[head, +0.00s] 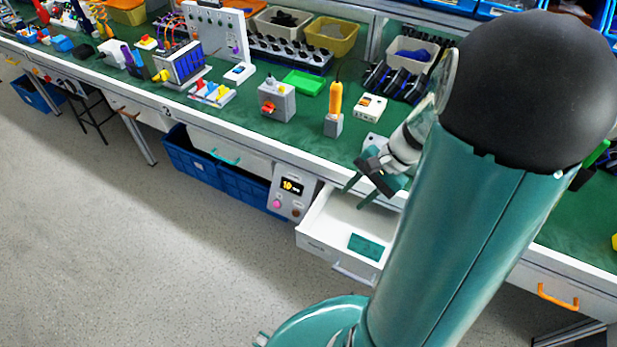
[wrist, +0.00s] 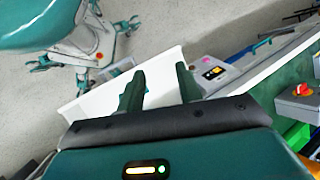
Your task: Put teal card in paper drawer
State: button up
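The teal card (head: 366,246) lies flat inside the open white drawer (head: 318,237), near its front right part. In the wrist view a small teal patch of the card (wrist: 126,66) shows beside my gripper's finger, inside the drawer (wrist: 88,104). My gripper (head: 356,194) is above the back of the drawer, apart from the card. In the wrist view my gripper's fingers (wrist: 160,86) stand apart with nothing between them. Whether the drawer carries a paper label cannot be read.
A control box (head: 292,190) with a lit display stands left of the drawer. The green bench top (head: 225,100) holds a grey box with a red rotary switch (head: 277,100), an orange-handled tool (head: 335,108) and a green tray (head: 304,82). Blue crates (head: 205,168) sit under the bench.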

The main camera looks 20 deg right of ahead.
jog(key=s+a+r+n+t+h, duration=0.2)
jog(key=a+r+n+h, duration=0.1)
jog(key=a+r+n, duration=0.3)
jog(key=s+a+r+n+t+h, duration=0.2)
jog(key=a+r+n, duration=0.4)
jog(key=r, duration=0.5)
jog(key=shift+s+a+r+n+h, duration=0.15)
jog(key=shift+s+a+n+h, duration=0.2)
jog(key=shift+a+h, duration=0.65)
jog(key=shift+a+y, duration=0.25)
jog(key=shift+y, duration=0.05)
